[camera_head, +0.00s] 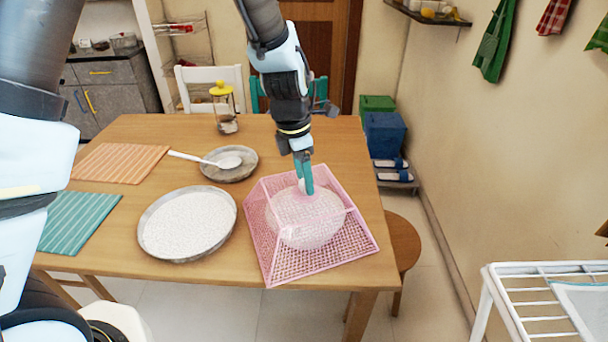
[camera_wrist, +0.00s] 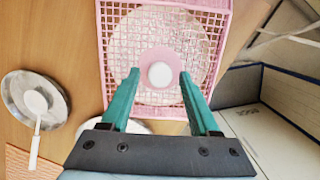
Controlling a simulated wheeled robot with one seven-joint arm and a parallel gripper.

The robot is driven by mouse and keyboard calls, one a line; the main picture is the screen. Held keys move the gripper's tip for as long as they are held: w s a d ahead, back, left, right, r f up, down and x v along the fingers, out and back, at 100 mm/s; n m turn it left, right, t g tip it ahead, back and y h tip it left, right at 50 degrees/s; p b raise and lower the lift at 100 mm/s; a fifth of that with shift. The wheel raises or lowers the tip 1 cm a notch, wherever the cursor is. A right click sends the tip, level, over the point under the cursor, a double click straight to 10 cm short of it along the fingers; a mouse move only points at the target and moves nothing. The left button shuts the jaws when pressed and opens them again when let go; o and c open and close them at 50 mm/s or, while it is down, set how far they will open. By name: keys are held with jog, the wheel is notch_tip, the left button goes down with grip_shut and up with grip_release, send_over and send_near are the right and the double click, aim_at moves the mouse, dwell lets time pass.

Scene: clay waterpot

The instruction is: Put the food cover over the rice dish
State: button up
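The pink mesh food cover (camera_head: 262,240) stands on the right end of the table, over a pale round thing seen dimly through the mesh. In the wrist view the cover (camera_wrist: 117,14) is straight ahead, with its white knob (camera_wrist: 160,75) between my fingertips. My gripper (camera_head: 304,185) points down at the top of the cover. Its teal fingers (camera_wrist: 159,76) are open, with a gap on each side of the knob. The rice dish (camera_head: 187,224), a wide round metal dish of white grains, stands uncovered to the left of the cover.
A small grey plate (camera_head: 240,174) with a white spoon (camera_head: 205,160) lies behind the rice dish. Orange (camera_head: 120,163) and teal (camera_head: 78,222) mats lie at left. A yellow-topped glass jar (camera_head: 224,108) stands at the back. A stool (camera_head: 404,242) is right of the table.

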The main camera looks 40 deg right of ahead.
jog(key=shift+o, duration=0.2)
notch_tip(320, 180, up, 13)
jog(key=a+b, duration=0.1)
jog(key=shift+w+a, duration=0.25)
jog(key=shift+a, duration=0.1)
jog(key=shift+a+f, duration=0.1)
jog(key=shift+f, duration=0.05)
jog(key=w+a+f+m+t, duration=0.15)
jog(key=w+a+m, duration=0.25)
jog(key=w+a, duration=0.6)
jog(key=a+f+m, duration=0.2)
jog(key=a+m, duration=0.4)
jog(key=a, duration=0.8)
jog(key=s+a+f+m+y, duration=0.1)
jog(key=a+m, duration=0.4)
jog(key=a, duration=1)
jog(key=shift+s+f+m+t+y, duration=0.3)
jog(key=shift+f+m+t, duration=0.05)
jog(key=shift+m, duration=0.05)
